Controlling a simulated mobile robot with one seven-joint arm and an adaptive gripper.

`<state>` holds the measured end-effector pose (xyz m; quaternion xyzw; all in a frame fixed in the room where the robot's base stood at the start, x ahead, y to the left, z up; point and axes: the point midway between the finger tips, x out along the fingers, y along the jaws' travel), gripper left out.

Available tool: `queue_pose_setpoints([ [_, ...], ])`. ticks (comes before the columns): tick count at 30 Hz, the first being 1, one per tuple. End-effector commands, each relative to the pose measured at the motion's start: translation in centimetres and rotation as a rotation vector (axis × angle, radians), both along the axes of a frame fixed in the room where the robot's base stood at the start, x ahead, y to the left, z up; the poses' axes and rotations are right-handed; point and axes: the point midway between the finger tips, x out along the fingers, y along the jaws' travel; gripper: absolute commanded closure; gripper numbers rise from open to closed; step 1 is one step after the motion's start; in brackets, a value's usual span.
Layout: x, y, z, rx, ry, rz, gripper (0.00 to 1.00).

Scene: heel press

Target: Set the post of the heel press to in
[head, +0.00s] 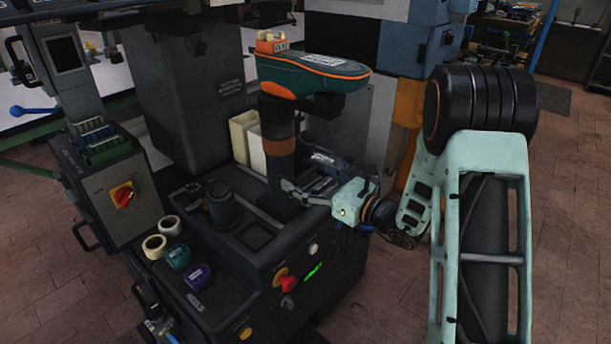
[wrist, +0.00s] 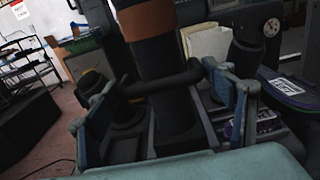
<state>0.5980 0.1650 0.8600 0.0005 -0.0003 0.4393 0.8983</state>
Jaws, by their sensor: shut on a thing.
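The heel press post (head: 281,155) is a dark upright column with a brown band, under a green and orange sole-shaped head (head: 312,72). In the wrist view the post (wrist: 165,95) stands upright between my fingers. A dark horizontal bar (wrist: 160,84) crosses the front of the post. My gripper (wrist: 157,80) is shut on this bar, with a fingertip near each end. In the head view my gripper (head: 300,188) reaches in from the right at the lower post. The grip itself is partly hidden there.
Two pale bins (head: 250,145) stand behind the post. A control box with a red switch (head: 122,195) is at the left. Tape rolls (head: 162,235) and small purple and teal items (head: 190,267) lie on the front ledge. A red knob (head: 288,284) is on the front panel.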

Motion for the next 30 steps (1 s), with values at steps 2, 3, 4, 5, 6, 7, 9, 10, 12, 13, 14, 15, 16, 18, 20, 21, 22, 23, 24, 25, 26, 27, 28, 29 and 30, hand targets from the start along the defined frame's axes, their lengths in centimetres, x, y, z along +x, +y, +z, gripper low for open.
queue_pose_setpoints([
  [2, 0.2, 0.0, 0.0, 0.000, -0.002, -0.003, 0.68],
  [3, 0.2, 0.1, 0.0, 0.000, -0.002, -0.003, 0.68],
  [4, 0.3, 0.2, 0.0, 0.000, -0.002, -0.003, 0.68],
  [5, 0.5, 0.4, 0.0, 0.000, -0.003, -0.003, 0.68],
  [6, 0.7, 0.7, 0.0, 0.000, -0.002, -0.003, 0.68],
  [7, 0.9, 0.9, 0.0, 0.000, -0.002, -0.004, 0.68],
  [9, 1.6, 1.8, 0.0, 0.001, -0.004, -0.003, 0.68],
  [10, 1.9, 2.2, 0.0, 0.000, -0.004, -0.003, 0.68],
  [12, 2.7, 3.3, 0.0, 0.000, -0.005, -0.003, 0.68],
  [13, 3.2, 3.8, 0.0, 0.001, -0.006, -0.003, 0.68],
  [14, 3.6, 4.3, 0.0, 0.000, -0.005, -0.003, 0.68],
  [15, 4.1, 5.0, 0.0, 0.001, -0.006, -0.003, 0.68],
  [16, 4.6, 5.6, 0.0, 0.001, -0.006, -0.003, 0.68],
  [18, 5.6, 6.9, 0.0, 0.001, -0.005, -0.003, 0.68],
  [20, 6.4, 8.0, 0.0, 0.001, -0.005, -0.003, 0.68],
  [21, 7.0, 8.6, 0.0, 0.001, -0.005, -0.003, 0.68],
  [22, 7.3, 9.1, 0.0, 0.002, -0.005, -0.003, 0.68],
  [23, 7.7, 9.5, 0.0, 0.001, -0.005, -0.004, 0.68],
  [24, 8.2, 10.1, 0.0, 0.001, -0.005, -0.004, 0.68],
  [25, 8.5, 10.5, 0.0, 0.000, -0.005, -0.004, 0.68],
  [26, 8.8, 10.9, 0.0, 0.001, -0.006, -0.004, 0.68],
  [27, 9.2, 11.4, 0.0, 0.000, -0.005, -0.004, 0.68],
  [28, 9.5, 11.7, 0.0, 0.000, -0.005, -0.004, 0.68],
  [29, 9.7, 12.0, 0.0, 0.001, -0.004, -0.004, 0.68],
  [30, 10.0, 12.4, 0.0, 0.000, -0.004, -0.004, 0.68],
])
